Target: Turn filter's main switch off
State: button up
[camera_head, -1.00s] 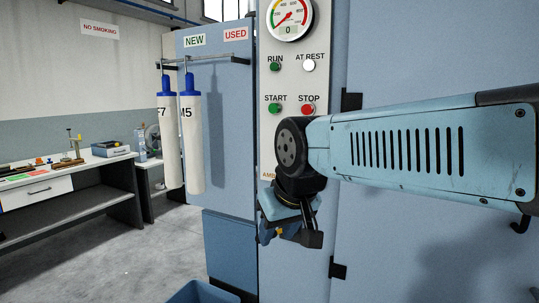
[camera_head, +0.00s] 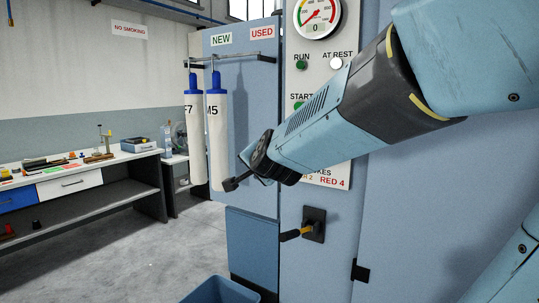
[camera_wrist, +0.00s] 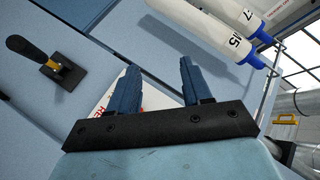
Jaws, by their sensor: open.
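The filter's main switch is a black plate (camera_head: 316,219) low on the grey panel, with a lever handle (camera_head: 291,235) that has a yellow band and a black grip. The lever points left, roughly level, in the head view. The wrist view shows the whole switch (camera_wrist: 60,72) at left, apart from my fingers. My gripper (camera_head: 232,184) is up and left of the switch, in front of the panel's left side and the hanging filter sleeves. Its two blue fingers (camera_wrist: 158,70) are apart with nothing between them. In the head view the fingers are partly hidden.
Two white sleeves with blue caps (camera_head: 217,135) hang from a rail close behind my gripper. A gauge (camera_head: 317,16) reads 0 above RUN and AT REST lamps; my arm hides the STOP button. A blue bin (camera_head: 221,290) stands below. A workbench (camera_head: 110,160) is at left.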

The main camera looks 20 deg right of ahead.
jog(key=w+d+m+g+h, duration=0.1)
jog(key=w+d+m+h, duration=0.3)
jog(key=d, duration=0.3)
jog(key=w+d+f+m+g+h, duration=0.1)
jog(key=w+d+m+h, duration=0.3)
jog(key=d+m, duration=0.3)
jog(key=w+d+m+g+h, duration=0.1)
jog(key=w+d+m+h, duration=0.3)
jog(key=d, duration=0.5)
jog(key=shift+w+d+f+m+h, duration=0.1)
jog(key=shift+d+f+m+h, duration=0.1)
jog(key=shift+m+h, duration=0.35)
jog(key=shift+d+f+m+h, duration=0.15)
jog(key=shift+m+h, duration=0.2)
jog(key=shift+m, duration=0.3)
jog(key=shift+a, duration=0.1)
jog(key=c, duration=0.9)
grip_shut()
jog(key=shift+f, duration=0.1)
